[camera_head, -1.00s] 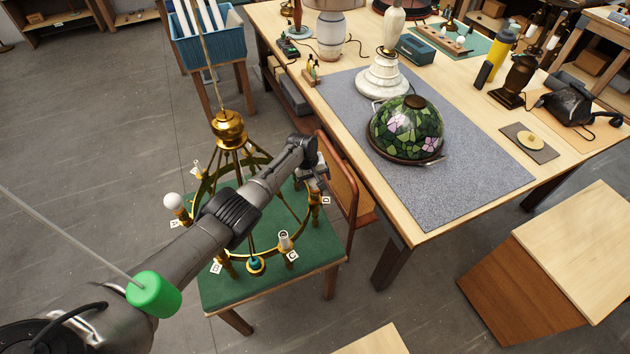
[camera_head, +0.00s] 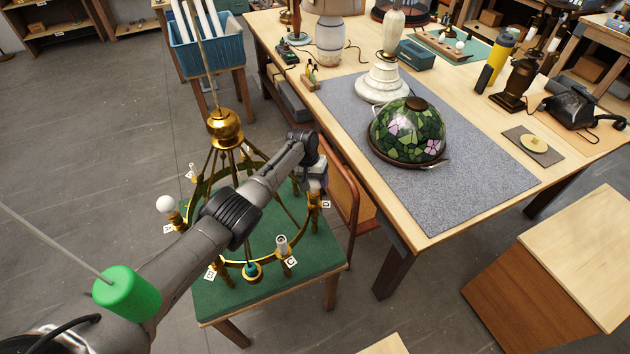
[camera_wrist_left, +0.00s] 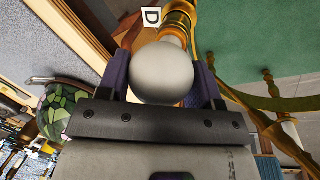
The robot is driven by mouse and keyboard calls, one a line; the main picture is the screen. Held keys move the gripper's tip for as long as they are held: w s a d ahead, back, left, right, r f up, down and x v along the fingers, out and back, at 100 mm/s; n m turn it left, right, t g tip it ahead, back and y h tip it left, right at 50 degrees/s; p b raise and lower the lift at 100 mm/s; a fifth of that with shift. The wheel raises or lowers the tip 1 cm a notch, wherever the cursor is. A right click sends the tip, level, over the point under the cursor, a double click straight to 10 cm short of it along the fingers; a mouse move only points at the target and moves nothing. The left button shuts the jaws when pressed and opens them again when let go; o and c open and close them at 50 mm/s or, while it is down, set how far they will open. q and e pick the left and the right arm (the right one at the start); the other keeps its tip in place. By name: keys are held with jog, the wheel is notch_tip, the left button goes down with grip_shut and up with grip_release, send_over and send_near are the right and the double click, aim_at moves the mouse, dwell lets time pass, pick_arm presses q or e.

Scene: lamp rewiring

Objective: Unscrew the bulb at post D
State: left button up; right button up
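The brass chandelier (camera_head: 224,128) stands on a green-topped table, its ring of posts around it. Post D, by its white tag (camera_head: 326,204), is on the ring's right side. My left gripper (camera_head: 316,182) is at the top of post D and largely covers its bulb in the head view. In the left wrist view a round white bulb (camera_wrist_left: 162,73) sits between the two fingers of the left gripper (camera_wrist_left: 162,85), which appear to touch its sides. The brass post (camera_wrist_left: 178,22) and D tag (camera_wrist_left: 152,17) show just beyond. My right gripper is out of view.
Another white bulb (camera_head: 166,204) stands on the left post. Post C (camera_head: 282,245) is at the front. A chair (camera_head: 350,195) and the workbench (camera_head: 430,237) with a stained-glass shade (camera_head: 407,131) are close right of my gripper. My forearm crosses over the ring.

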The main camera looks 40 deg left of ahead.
pick_arm(q)
jog(key=c, duration=0.4)
jog(key=n+p, duration=0.1)
jog(key=p, duration=0.1)
jog(key=n+p, duration=0.2)
jog(key=n+t+p, duration=0.1)
jog(key=n+p, duration=0.1)
jog(key=shift+s+r+y, duration=0.15)
jog(key=shift+r+y, duration=0.15)
jog(key=shift+r, duration=0.05)
jog(key=shift+a+f+n+p, duration=0.15)
jog(key=shift+n+p, duration=0.4)
jog(key=shift+n, duration=0.65)
jog(key=shift+f+n+y, duration=0.2)
jog(key=shift+n+y, duration=0.1)
jog(key=shift+n, duration=0.1)
